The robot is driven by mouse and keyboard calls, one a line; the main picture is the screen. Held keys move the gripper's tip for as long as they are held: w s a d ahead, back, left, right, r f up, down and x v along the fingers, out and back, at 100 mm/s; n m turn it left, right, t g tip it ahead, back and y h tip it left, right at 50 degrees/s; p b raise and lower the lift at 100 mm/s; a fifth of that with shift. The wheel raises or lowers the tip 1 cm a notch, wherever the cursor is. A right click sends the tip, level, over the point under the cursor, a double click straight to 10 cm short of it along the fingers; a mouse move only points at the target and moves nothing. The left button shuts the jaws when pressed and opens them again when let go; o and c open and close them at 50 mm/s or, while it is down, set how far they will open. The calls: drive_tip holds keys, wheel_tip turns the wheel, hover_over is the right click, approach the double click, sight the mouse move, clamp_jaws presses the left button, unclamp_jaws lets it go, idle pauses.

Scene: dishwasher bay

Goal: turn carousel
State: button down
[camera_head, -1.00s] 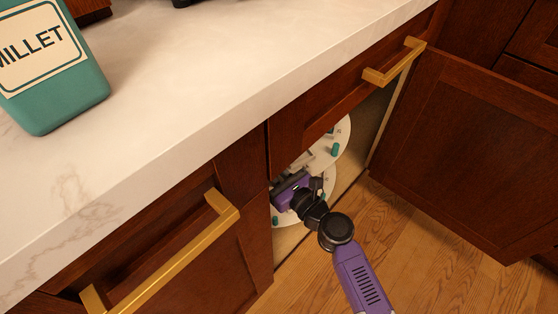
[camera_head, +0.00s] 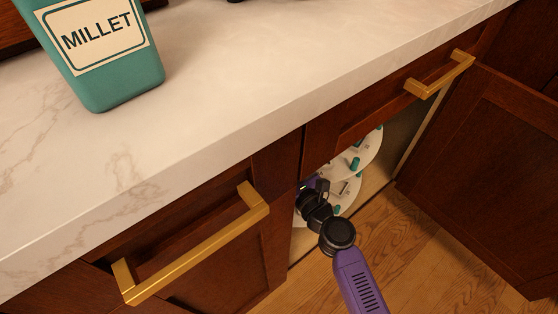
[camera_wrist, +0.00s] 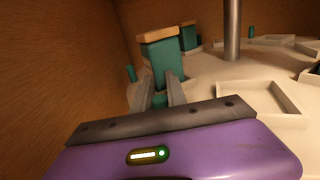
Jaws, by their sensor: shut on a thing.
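The carousel, with white round tiers, stands inside the open cabinet; its upper tier (camera_head: 370,152) and lower tier (camera_head: 350,190) show in the head view. In the wrist view the lower tier (camera_wrist: 205,72) has a metal centre post (camera_wrist: 232,30), raised square frames and teal pegs. My gripper (camera_wrist: 170,88) reaches in over this tier, its fingers close together on a small teal peg (camera_wrist: 160,101). A teal canister (camera_wrist: 163,60) with a tan lid stands just beyond the fingertips. In the head view my gripper's fingers are hidden behind the cabinet front.
The cabinet door (camera_head: 490,180) stands open at the right. A drawer with a brass handle (camera_head: 440,76) overhangs the opening. The marble counter (camera_head: 230,100) holds a teal MILLET canister (camera_head: 105,50). The cabinet wall (camera_wrist: 60,70) is close on the left in the wrist view.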

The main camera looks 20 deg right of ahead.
drive_tip(key=shift+w+d+r+h, duration=0.15)
drive_tip(key=shift+d+h, duration=0.15)
drive_tip(key=shift+d, duration=0.35)
drive_tip(key=c, duration=1.3)
unclamp_jaws()
drive_tip(key=shift+c, duration=0.2)
drive_tip(key=shift+a, duration=0.15)
drive_tip(key=v, duration=0.8)
drive_tip(key=shift+p, duration=0.3)
drive_tip(key=shift+w, duration=0.1)
drive_tip(key=shift+c, duration=0.2)
